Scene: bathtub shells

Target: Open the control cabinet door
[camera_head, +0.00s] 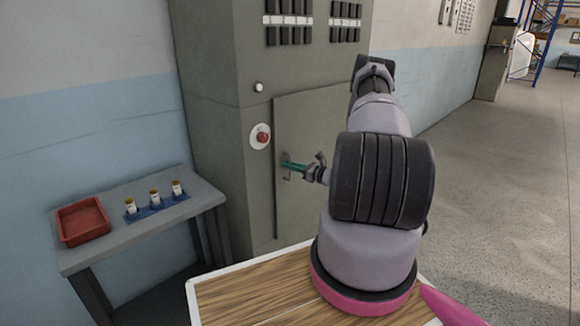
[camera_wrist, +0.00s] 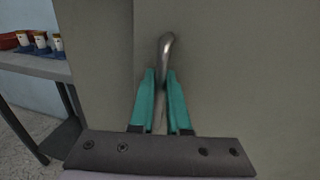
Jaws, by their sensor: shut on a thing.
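The control cabinet (camera_head: 225,120) is a tall grey-green box against the wall. Its door (camera_head: 320,130) is a flat panel that looks flush with the front. A metal bar handle (camera_head: 286,176) sits near the door's left edge; in the wrist view the handle (camera_wrist: 166,48) rises between the teal fingers. My gripper (camera_head: 292,166) is at the handle, its fingers closed around the bar. In the wrist view my gripper (camera_wrist: 160,95) has one finger on each side of the bar. My arm hides the right part of the door.
A red button (camera_head: 263,137) and a white knob (camera_head: 258,87) sit beside the door. Left of the cabinet, a grey table (camera_head: 150,222) bears a red tray (camera_head: 82,221) and several small bottles (camera_head: 155,196) on a blue rack. Open floor (camera_head: 500,190) lies to the right.

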